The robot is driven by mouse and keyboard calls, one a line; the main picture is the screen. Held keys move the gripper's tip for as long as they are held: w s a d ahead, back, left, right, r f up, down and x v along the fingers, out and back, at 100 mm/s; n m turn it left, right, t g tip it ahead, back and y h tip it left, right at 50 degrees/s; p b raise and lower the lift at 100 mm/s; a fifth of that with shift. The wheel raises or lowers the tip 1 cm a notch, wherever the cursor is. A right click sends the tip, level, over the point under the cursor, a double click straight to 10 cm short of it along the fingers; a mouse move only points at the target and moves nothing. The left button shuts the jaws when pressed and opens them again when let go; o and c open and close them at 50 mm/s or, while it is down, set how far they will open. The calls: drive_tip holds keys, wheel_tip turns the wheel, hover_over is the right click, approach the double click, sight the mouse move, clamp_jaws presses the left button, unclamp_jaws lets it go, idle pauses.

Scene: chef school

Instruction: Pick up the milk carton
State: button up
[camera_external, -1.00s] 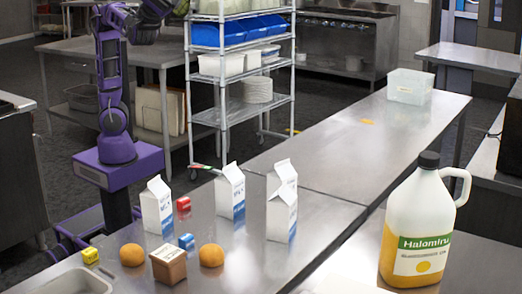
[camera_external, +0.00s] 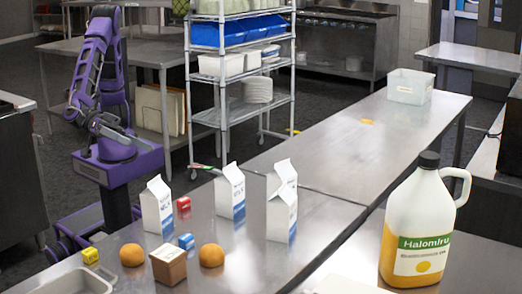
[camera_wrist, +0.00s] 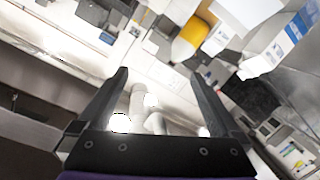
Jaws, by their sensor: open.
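Several white milk cartons with blue lower parts stand upright on the steel counter. One is at the left (camera_external: 156,207), one in the middle (camera_external: 230,192), and one at the right (camera_external: 281,216) partly hides another behind it (camera_external: 281,173). In the wrist view a carton (camera_wrist: 287,45) shows at the upper right, tilted in the picture. My gripper (camera_wrist: 160,80) is open, with nothing between its fingers. In the external view it hangs in front of my base, left of and apart from the cartons; its fingers are hard to make out there.
Near the left carton are a brown box (camera_external: 168,266), two orange balls (camera_external: 132,255) (camera_external: 211,255) and small red (camera_external: 183,203), blue (camera_external: 186,241) and yellow (camera_external: 90,255) blocks. A large juice jug (camera_external: 416,228) stands at right. The far counter (camera_external: 340,135) is mostly clear.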

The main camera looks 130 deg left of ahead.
drive_tip(key=s+f+m+g+y, duration=0.1)
drive_tip(key=s+f+m+g, duration=0.25)
drive_tip(key=s+f, duration=0.65)
drive_tip(key=b, duration=0.2)
approach(166, 205)
drive_tip(key=shift+m+t+y, duration=0.25)
drive_tip(key=shift+m+y, duration=0.05)
drive_tip(key=shift+m, duration=0.05)
drive_tip(key=x, duration=0.4)
drive_tip(key=shift+d+f, duration=0.15)
drive_tip(key=shift+f, duration=0.25)
drive_tip(key=shift+x, duration=2.85)
drive_tip(key=shift+d+r, duration=0.1)
drive_tip(key=shift+r, duration=0.05)
clamp_jaws()
